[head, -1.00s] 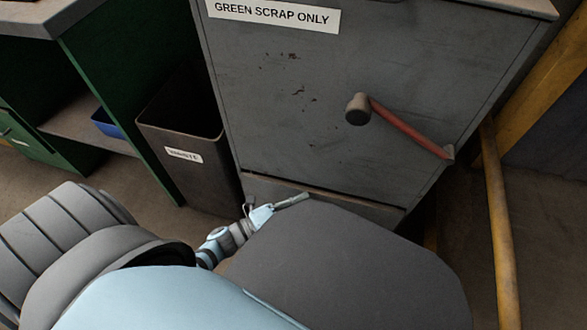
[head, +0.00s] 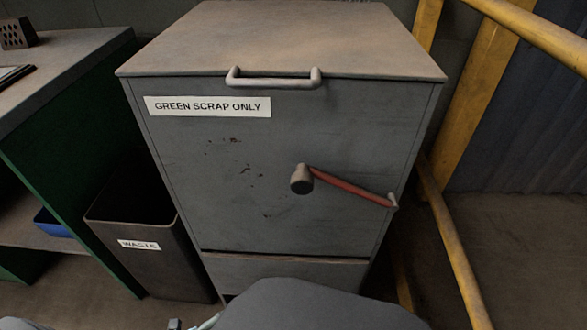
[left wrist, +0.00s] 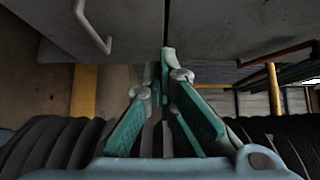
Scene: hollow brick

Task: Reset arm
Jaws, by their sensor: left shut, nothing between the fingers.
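My left gripper (left wrist: 166,62) shows in the left wrist view, with its teal-padded fingers meeting at the tips and nothing between them. In the head view only a small piece of what looks like my left arm or gripper shows at the bottom edge, left of centre. It is low in front of the grey cabinet (head: 225,215) labelled "GREEN SCRAP ONLY". My right gripper is in neither view.
The cabinet has a top handle (head: 275,82) and a red lever (head: 350,187) sticking out. A dark waste bin (head: 160,268) stands left of it, beside a green workbench (head: 65,165). A yellow railing (head: 455,250) runs on the right.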

